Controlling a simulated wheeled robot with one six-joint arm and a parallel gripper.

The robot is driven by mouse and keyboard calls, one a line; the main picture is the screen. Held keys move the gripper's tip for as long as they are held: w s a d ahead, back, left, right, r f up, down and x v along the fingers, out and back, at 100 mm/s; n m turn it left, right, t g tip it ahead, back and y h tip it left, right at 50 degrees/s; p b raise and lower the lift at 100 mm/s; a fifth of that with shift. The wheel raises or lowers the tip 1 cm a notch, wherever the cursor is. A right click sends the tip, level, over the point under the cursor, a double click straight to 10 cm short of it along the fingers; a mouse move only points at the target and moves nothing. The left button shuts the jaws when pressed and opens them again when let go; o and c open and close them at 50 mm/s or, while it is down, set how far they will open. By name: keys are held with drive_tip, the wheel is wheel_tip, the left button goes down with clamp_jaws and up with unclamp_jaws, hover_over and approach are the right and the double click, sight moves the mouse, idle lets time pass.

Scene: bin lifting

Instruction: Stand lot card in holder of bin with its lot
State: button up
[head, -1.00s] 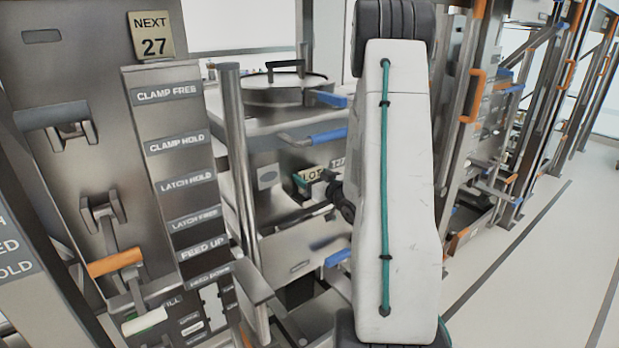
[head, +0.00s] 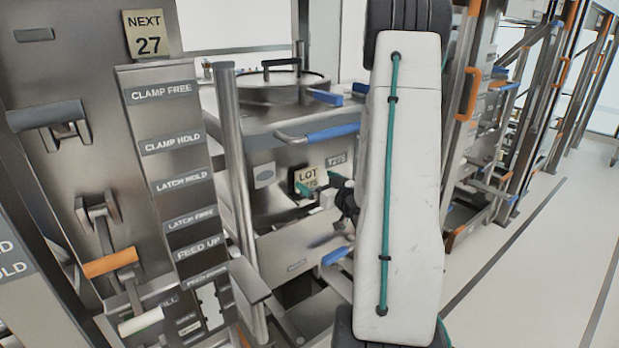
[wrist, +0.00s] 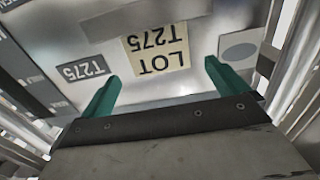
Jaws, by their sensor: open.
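The cream lot card (head: 306,176) reads LOT T275 and stands against the front of a steel bin (head: 262,215). In the wrist view the card (wrist: 158,50) appears upside down, its lower edge at a grey ledge (wrist: 150,18) that looks like the holder. How deep it sits there I cannot tell. The bin's plate (head: 337,160) also reads T275; it shows in the wrist view (wrist: 82,69). My gripper (head: 318,187) is open before the card. In the wrist view its green fingers (wrist: 160,76) are spread either side of the card, apart from it.
A blue-gripped handle (head: 330,134) crosses the bin front above the card. A steel post (head: 236,150) stands left of it. A control panel (head: 170,150) with levers and a NEXT 27 sign (head: 147,35) fills the left. Floor at right is clear.

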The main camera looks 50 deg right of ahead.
drive_tip(key=v, duration=0.6)
drive_tip(key=w+a+r+n+g, duration=0.1)
drive_tip(key=w+a+r+g, duration=0.25)
drive_tip(key=a, duration=0.25)
drive_tip(key=w+a+r+g, duration=0.2)
drive_tip(key=a+r+g, duration=0.2)
drive_tip(key=a+g, duration=0.15)
drive_tip(key=s+a+r+n+g+y, duration=0.1)
drive_tip(key=s+a+r+g+y, duration=0.1)
drive_tip(key=s+a, duration=0.8)
drive_tip(key=s+a+r+g+y, duration=0.2)
drive_tip(key=s+a+r+g, duration=0.2)
drive_tip(key=s+a, duration=0.6)
drive_tip(key=a+g, duration=0.1)
drive_tip(key=a, duration=0.3)
drive_tip(key=shift+s+a+n, duration=0.4)
